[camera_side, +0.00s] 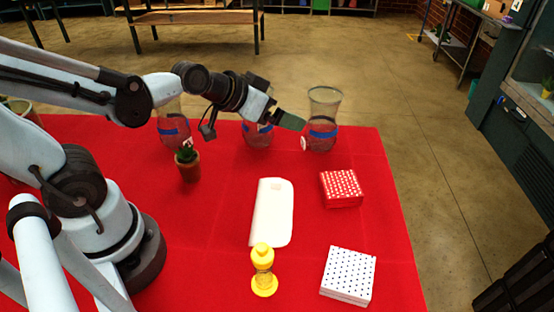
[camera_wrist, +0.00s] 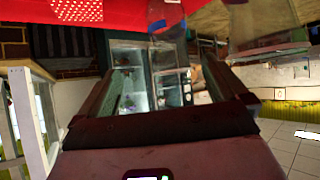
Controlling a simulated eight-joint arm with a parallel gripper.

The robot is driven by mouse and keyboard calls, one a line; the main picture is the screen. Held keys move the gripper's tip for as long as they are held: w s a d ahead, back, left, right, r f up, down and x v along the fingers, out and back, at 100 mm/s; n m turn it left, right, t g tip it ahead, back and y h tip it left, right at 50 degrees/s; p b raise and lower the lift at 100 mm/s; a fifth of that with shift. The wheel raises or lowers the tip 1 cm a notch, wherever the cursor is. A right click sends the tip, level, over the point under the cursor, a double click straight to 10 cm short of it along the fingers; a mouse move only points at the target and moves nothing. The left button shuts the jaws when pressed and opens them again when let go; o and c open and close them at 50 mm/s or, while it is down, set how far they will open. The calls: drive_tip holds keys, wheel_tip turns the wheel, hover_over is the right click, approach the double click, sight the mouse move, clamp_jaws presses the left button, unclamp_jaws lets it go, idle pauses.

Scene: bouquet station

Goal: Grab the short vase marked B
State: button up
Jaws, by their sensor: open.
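Three clear glass vases with blue bands stand along the far edge of the red-covered table. The right vase (camera_side: 324,105) is in full view; the middle vase (camera_side: 258,139) and left vase (camera_side: 172,139) are partly hidden by my arm. No letter B is readable, so I cannot tell which vase it marks. My gripper (camera_side: 290,121) is open, with its green fingertips just left of the right vase in the side view. In the wrist view a glass vase with a blue band (camera_wrist: 168,50) appears upside down beyond the open fingers (camera_wrist: 170,88). Nothing is seen held.
A potted cactus (camera_side: 188,166) stands below my forearm. The cloth's right edge is clear.

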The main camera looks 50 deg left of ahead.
sight(314, 102)
drive_tip(key=shift+w+a+f+t, duration=0.1)
drive_tip(key=shift+w+f+t, duration=0.3)
drive_tip(key=shift+w, duration=1.25)
drive_tip(key=shift+w+a+f+t, duration=0.1)
drive_tip(key=shift+w+f+t, duration=0.25)
drive_tip(key=shift+w, duration=1.25)
drive_tip(key=shift+w+f+t, duration=0.2)
drive_tip(key=shift+w+t, duration=0.35)
drive_tip(key=shift+w, duration=1.1)
drive_tip(key=shift+x, duration=2.55)
drive_tip(key=shift+w+r, duration=0.1)
drive_tip(key=shift+r, duration=0.15)
drive_tip(key=shift+c, duration=0.2)
drive_tip(key=c, duration=1.7)
clamp_jaws()
drive_tip(key=shift+r, duration=0.1)
